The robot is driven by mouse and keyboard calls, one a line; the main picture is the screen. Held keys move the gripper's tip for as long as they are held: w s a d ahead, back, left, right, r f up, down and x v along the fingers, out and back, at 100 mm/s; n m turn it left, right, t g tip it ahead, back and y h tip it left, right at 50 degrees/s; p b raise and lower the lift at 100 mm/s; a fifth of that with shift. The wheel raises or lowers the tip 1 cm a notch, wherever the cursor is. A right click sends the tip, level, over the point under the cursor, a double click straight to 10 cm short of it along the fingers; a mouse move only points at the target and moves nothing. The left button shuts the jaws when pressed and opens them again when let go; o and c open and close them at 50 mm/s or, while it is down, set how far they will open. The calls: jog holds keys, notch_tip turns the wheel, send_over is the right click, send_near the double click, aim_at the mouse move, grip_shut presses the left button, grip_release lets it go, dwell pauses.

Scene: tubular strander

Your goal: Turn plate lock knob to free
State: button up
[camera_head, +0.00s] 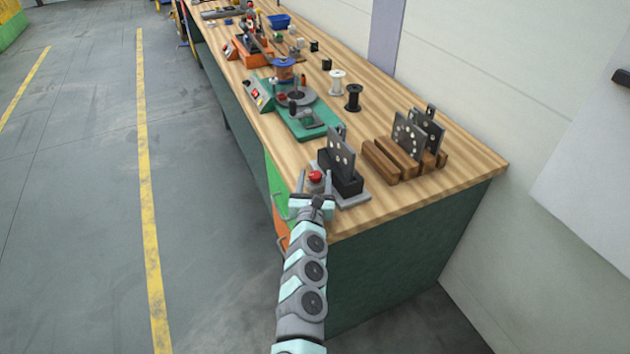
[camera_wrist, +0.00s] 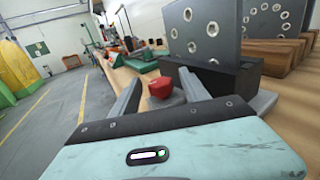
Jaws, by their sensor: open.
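The plate lock knob is red (camera_head: 315,177) and sits at the left front of a dark plate holder (camera_head: 345,183) at the near end of the bench. In the wrist view the red knob (camera_wrist: 161,87) shows between my fingers. A grey plate with holes (camera_head: 341,156) stands upright in the holder; in the wrist view this plate (camera_wrist: 205,35) rises behind and right of the knob. My gripper (camera_head: 315,184) is open, with one finger on each side of the knob. My gripper also shows in the wrist view (camera_wrist: 160,90). I cannot tell whether the fingers touch the knob.
A wooden rack (camera_head: 390,162) holding more drilled plates stands right of the holder. A green machine base (camera_head: 300,118) lies farther along the bench, with a black spool (camera_head: 353,98) and a white spool (camera_head: 336,83) beside it. The bench's near right corner is clear.

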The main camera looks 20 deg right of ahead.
jog(key=shift+c, duration=0.3)
grip_shut()
dwell(0.3)
